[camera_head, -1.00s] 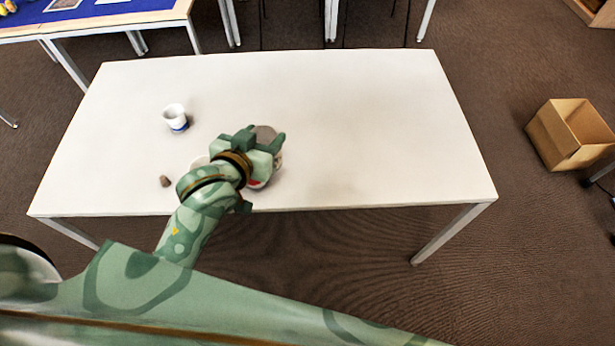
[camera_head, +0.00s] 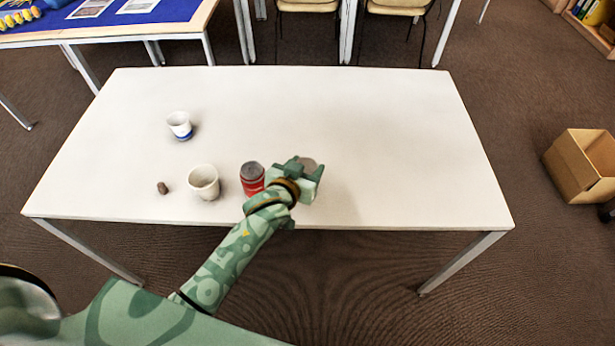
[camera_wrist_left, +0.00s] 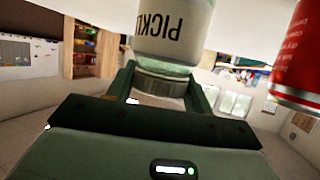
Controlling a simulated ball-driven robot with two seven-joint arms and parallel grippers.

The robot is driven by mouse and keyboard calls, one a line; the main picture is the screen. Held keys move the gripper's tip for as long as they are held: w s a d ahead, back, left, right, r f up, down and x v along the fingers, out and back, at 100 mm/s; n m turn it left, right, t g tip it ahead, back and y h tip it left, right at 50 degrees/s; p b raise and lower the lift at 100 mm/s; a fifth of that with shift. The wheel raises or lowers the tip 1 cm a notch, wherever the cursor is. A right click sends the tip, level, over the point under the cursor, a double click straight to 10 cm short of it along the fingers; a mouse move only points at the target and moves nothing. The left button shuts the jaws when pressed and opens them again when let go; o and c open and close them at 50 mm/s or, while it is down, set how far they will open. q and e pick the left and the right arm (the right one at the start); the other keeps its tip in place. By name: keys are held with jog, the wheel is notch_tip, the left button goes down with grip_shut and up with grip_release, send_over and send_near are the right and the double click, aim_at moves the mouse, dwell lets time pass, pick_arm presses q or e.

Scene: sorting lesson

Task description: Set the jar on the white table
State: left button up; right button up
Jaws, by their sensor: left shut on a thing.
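The jar shows in the left wrist view (camera_wrist_left: 172,30) as a pale jar with upside-down lettering reading "PICKL" and a greyish lid. In the head view only its grey round lid (camera_head: 310,164) shows; my gripper hides the rest. My left gripper (camera_head: 307,170) is shut on the jar near its lid, over the front middle of the white table (camera_head: 400,130). I cannot tell whether the jar's base touches the table. My right gripper is not in view.
A red can (camera_head: 252,180) stands just left of my left gripper, also close by in the wrist view (camera_wrist_left: 298,60). A white cup (camera_head: 204,183), a small brown lump (camera_head: 162,188) and a blue-and-white cup (camera_head: 180,125) are farther left. The table's right half is clear.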

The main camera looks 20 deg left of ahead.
pick_arm(q)
jog(key=f, duration=0.1)
jog(key=f+b, duration=0.2)
jog(key=f, duration=0.1)
jog(key=shift+w+d, duration=0.15)
jog(key=shift+w, duration=0.1)
jog(key=shift+r, duration=0.2)
jog(key=shift+f, duration=0.15)
jog(key=o, duration=1.1)
jog(key=shift+s+r+p, duration=0.3)
jog(key=shift+s, duration=0.05)
jog(key=p+v, duration=0.3)
jog(key=v, duration=0.7)
jog(key=s+a+f+m+g, duration=0.1)
jog(key=s+a+f+g, duration=0.15)
jog(key=s+f, duration=0.75)
jog(key=s+a+f+m+g, duration=0.1)
jog(key=s+f+g, duration=0.4)
jog(key=f, duration=0.9)
jog(key=s+a+f+g, duration=0.1)
jog(key=s+f, duration=0.3)
jog(key=s, duration=0.5)
jog(key=s+a+f+g+y, duration=0.1)
jog(key=s+f, duration=0.3)
jog(key=s, duration=0.5)
jog(key=s+a+f+g, duration=0.3)
jog(key=s, duration=0.6)
jog(key=shift+s+a+f+m, duration=0.1)
jog(key=shift+a+f+m, duration=0.2)
jog(key=shift+a+f, duration=0.1)
